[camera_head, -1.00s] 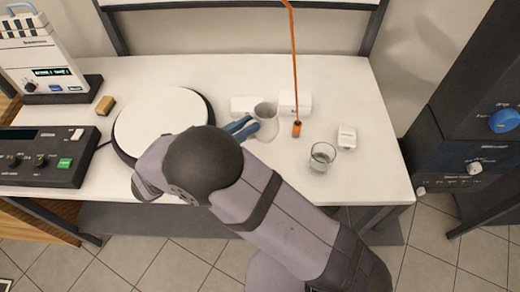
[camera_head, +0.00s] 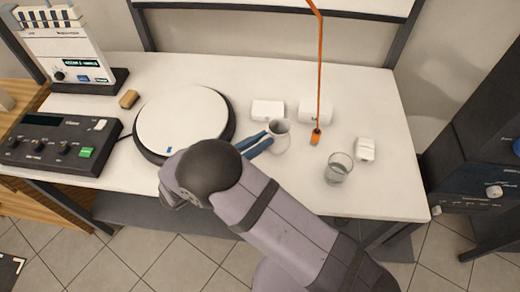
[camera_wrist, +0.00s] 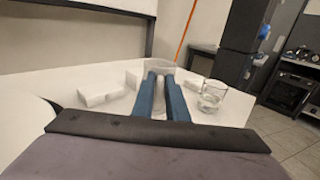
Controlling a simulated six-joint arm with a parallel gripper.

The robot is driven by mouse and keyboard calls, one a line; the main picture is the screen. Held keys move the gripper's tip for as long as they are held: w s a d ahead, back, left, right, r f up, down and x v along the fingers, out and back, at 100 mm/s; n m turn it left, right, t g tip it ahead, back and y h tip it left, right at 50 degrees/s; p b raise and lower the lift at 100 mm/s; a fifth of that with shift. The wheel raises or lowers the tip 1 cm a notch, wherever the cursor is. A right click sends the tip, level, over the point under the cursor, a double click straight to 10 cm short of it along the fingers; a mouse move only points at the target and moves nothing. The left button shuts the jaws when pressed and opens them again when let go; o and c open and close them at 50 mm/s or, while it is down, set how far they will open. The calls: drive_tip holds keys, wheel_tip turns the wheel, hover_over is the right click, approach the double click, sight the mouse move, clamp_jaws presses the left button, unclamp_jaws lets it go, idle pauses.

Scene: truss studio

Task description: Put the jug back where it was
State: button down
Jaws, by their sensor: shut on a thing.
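The pale grey-white jug (camera_head: 280,139) is at the middle of the white table, in front of two small white boxes. My gripper (camera_head: 261,144) reaches it from the left, its two blue fingers shut on the jug. In the wrist view the fingers (camera_wrist: 163,100) run forward to the jug (camera_wrist: 160,70), which is partly hidden behind them. The jug looks roughly upright. I cannot tell whether its base touches the table.
A glass (camera_head: 338,168) stands to the jug's right, near a small white block (camera_head: 365,149). White boxes (camera_head: 267,110) (camera_head: 315,110) lie behind it. An orange cord (camera_head: 320,70) hangs to an orange-tipped end. A round white turntable (camera_head: 181,120) is at left; clear tabletop lies behind.

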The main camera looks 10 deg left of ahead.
drive_tip(key=shift+f, duration=2)
drive_tip(key=shift+f, duration=0.2)
drive_tip(key=c, duration=1.7)
unclamp_jaws()
drive_tip(key=shift+c, duration=0.2)
drive_tip(key=shift+r, duration=0.1)
drive_tip(key=shift+r, duration=0.15)
drive_tip(key=b+v, duration=0.3)
drive_tip(key=v, duration=0.8)
drive_tip(key=shift+s+a, duration=0.3)
drive_tip(key=shift+a, duration=0.1)
